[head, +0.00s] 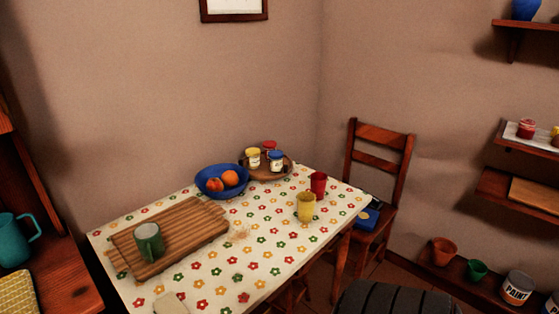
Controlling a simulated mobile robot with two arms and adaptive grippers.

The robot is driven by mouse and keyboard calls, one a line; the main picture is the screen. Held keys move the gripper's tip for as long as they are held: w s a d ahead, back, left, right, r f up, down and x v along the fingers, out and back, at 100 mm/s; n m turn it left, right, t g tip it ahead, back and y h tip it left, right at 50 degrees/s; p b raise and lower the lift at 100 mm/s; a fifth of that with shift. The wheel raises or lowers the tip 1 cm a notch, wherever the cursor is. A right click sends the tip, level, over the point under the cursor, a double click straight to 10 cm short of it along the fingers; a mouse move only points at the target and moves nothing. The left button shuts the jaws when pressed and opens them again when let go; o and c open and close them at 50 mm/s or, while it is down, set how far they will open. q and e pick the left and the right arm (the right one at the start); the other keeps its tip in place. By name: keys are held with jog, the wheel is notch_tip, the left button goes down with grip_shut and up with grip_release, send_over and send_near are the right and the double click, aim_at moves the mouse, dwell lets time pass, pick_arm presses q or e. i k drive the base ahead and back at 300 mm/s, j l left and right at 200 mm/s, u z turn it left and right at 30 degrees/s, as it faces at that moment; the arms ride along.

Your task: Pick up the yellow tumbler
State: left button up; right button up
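The yellow tumbler (306,208) stands upright on the right part of the table with the flowered cloth (215,275). A red tumbler (318,183) stands just behind it and slightly to the right. The two look close together, and I cannot tell whether they touch. Neither of my grippers shows in the head view.
A blue bowl of fruit (205,184) and a round wooden tray (288,170) with jars stand behind. A wooden board (195,230) bears a green mug (149,242). A chair (402,190) stands beyond the table's right end. Cloth before the yellow tumbler is clear.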

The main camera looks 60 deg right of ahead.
aim_at(306, 200)
jog(key=z, duration=2.1)
jog(key=i+l+z, duration=0.1)
jog(key=l+z, duration=0.2)
jog(key=i+l+z, duration=0.25)
jog(key=k+l, duration=0.05)
jog(key=k, duration=0.05)
